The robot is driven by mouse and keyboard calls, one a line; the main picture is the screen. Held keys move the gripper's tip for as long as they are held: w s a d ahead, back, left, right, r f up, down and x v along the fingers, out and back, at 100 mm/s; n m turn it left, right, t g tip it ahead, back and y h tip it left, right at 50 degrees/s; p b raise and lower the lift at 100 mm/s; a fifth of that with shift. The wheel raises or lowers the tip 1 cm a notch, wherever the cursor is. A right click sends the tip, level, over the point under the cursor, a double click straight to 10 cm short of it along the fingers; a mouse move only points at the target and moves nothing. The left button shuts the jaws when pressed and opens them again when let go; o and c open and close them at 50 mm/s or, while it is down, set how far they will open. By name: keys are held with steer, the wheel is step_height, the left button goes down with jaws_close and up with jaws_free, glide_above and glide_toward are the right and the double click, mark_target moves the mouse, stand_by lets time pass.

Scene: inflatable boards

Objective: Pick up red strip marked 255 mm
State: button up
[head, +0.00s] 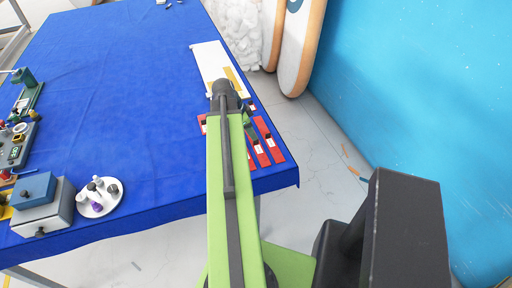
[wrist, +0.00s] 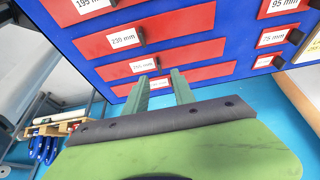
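In the wrist view several red strips with white labels lie on the blue surface. The strip whose small label seems to read 255 mm (wrist: 195,54) runs across the middle, with a dark block beside its label.
The 230 mm strip (wrist: 180,28) lies just above the 255 mm one. Shorter red strips (wrist: 272,38) lie at the right. In the head view a white board (head: 207,58) lies beyond my arm on the blue table (head: 120,60); devices stand at its left edge.

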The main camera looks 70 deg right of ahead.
mark_target(256, 142)
steer(key=b+x, duration=0.4)
steer(key=x, duration=0.1)
steer(key=shift+w+a+f, duration=0.1)
steer(key=shift+w, duration=0.05)
jaws_close()
stand_by(1.1)
